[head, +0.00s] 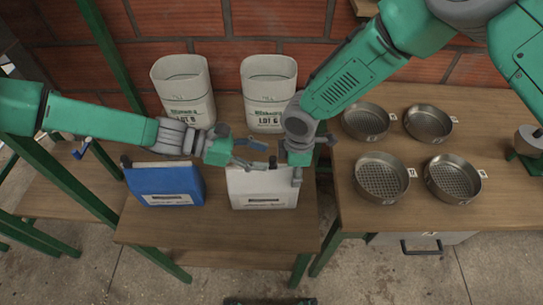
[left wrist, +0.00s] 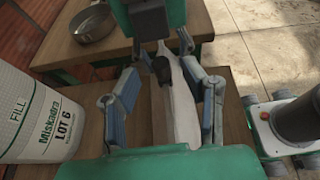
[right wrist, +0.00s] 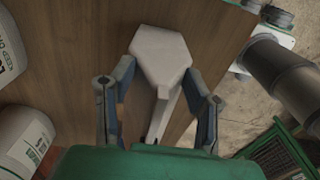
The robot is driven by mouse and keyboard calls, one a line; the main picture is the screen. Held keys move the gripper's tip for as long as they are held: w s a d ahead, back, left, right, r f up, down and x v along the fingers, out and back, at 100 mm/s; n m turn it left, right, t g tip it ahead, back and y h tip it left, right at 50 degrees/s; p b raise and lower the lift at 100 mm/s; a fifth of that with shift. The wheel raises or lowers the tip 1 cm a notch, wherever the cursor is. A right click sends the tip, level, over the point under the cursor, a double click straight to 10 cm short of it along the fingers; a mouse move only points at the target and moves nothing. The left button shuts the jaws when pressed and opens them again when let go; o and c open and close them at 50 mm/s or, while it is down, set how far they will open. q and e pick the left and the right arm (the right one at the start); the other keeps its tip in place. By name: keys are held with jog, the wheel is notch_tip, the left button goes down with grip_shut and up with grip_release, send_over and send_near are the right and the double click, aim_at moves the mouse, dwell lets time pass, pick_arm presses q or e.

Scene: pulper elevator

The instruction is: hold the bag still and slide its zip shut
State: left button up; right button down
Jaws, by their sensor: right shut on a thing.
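The white bag (head: 264,190) stands upright at the front of the table, with a label on its front. A dark zip slider (left wrist: 161,69) shows on its top edge. My right gripper (head: 297,172) is shut on the bag's right end. The right wrist view shows its fingers either side of the pale bag end (right wrist: 162,60). My left gripper (head: 250,164) is at the bag's top left. In the left wrist view its fingers (left wrist: 168,98) stand apart, either side of the top edge, with gaps to the bag. The grippers partly hide the zip in the head view.
A blue bag (head: 166,186) stands to the left. Two white lot containers (head: 184,95) (head: 268,100) stand behind. Several round sieves (head: 381,178) lie on the right table (head: 420,215). The table front (head: 215,235) is clear.

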aim_at(270, 158)
pick_arm(q)
jog(key=v, duration=0.8)
jog(key=shift+a, duration=0.25)
jog(key=shift+a+f, duration=0.1)
jog(key=shift+a, duration=0.2)
jog(key=x, duration=1.2)
jog(key=shift+c, duration=0.3)
grip_shut()
